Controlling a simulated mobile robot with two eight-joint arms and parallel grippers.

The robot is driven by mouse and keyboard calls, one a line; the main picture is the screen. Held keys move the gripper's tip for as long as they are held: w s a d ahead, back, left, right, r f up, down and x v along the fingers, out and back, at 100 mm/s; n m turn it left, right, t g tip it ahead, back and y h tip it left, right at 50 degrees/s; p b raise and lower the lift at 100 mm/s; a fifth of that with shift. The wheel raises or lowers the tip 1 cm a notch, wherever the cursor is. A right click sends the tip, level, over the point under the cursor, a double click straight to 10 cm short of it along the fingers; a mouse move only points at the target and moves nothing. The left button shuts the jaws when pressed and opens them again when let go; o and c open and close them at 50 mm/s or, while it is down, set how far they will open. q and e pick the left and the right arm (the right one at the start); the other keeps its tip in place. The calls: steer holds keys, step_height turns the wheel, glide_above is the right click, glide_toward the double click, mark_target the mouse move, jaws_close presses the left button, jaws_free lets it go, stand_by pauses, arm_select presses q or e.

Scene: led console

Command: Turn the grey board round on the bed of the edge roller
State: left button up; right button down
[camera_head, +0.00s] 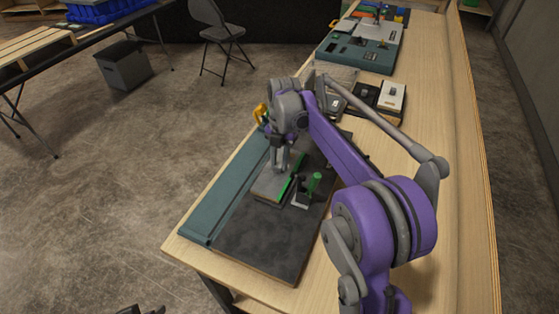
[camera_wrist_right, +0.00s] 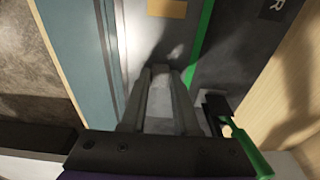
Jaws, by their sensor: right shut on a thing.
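The grey board (camera_head: 268,188) lies on the dark bed (camera_head: 255,238), beside the teal rail (camera_head: 225,195). A green strip runs along its right edge. In the right wrist view the board (camera_wrist_right: 185,30) shows its green edge (camera_wrist_right: 205,40) and a tan label (camera_wrist_right: 167,8). My right gripper (camera_head: 279,168) is over the board, fingers pointing down, shut on it; the fingers (camera_wrist_right: 162,72) hide the contact. The green-handled roller (camera_head: 314,183) stands close to the board's right side. A dark piece at the bottom edge seems to be my left gripper (camera_head: 140,310), mostly out of frame.
The bed lies on a long wooden bench (camera_head: 440,90). Behind my right arm are a white-topped device (camera_head: 392,95) and a teal panel (camera_head: 357,53). A folding chair (camera_head: 216,30) and grey bin (camera_head: 123,65) stand on the floor. The front of the bed is clear.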

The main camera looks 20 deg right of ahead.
steer(key=shift+f, duration=0.1)
steer(key=c, duration=0.6)
jaws_free()
steer(key=r, duration=0.7)
steer(key=d+r, duration=0.1)
steer(key=r, duration=0.2)
steer(key=shift+w+r+p, duration=0.35)
steer(key=shift+w+p, duration=0.05)
